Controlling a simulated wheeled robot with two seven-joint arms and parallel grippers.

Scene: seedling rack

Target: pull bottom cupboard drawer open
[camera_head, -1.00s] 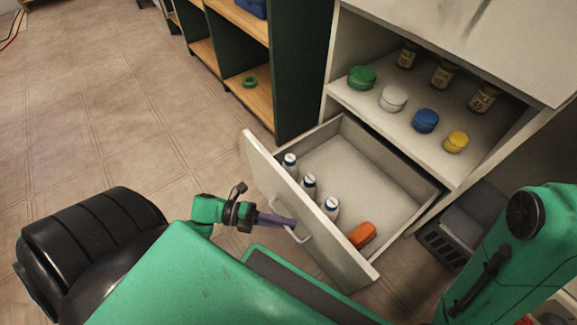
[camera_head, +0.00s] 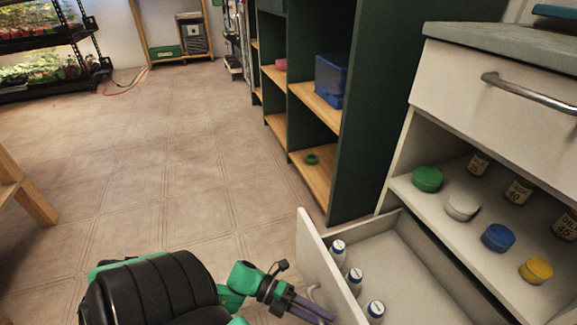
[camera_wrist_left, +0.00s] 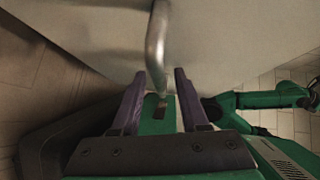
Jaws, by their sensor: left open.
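The bottom cupboard drawer (camera_head: 318,262) stands pulled out from the white cupboard, its inside showing from above. Its curved metal handle (camera_head: 313,293) is on the front panel and partly hidden by my gripper. My left gripper (camera_head: 326,314) is at the handle, outside the drawer front. In the left wrist view the handle (camera_wrist_left: 157,45) reaches down between the two purple fingertips (camera_wrist_left: 159,76), which are apart, with gaps at both sides. The lower part of the drawer is cut off by the head view's edge. My right gripper is not in view.
Several white bottles (camera_head: 354,281) stand in the drawer along its front. Coloured-lidded tubs, such as a green one (camera_head: 428,179), and jars stand on the shelf above. A dark green shelf unit (camera_head: 365,110) stands beside the drawer. The floor (camera_head: 150,170) at left is open.

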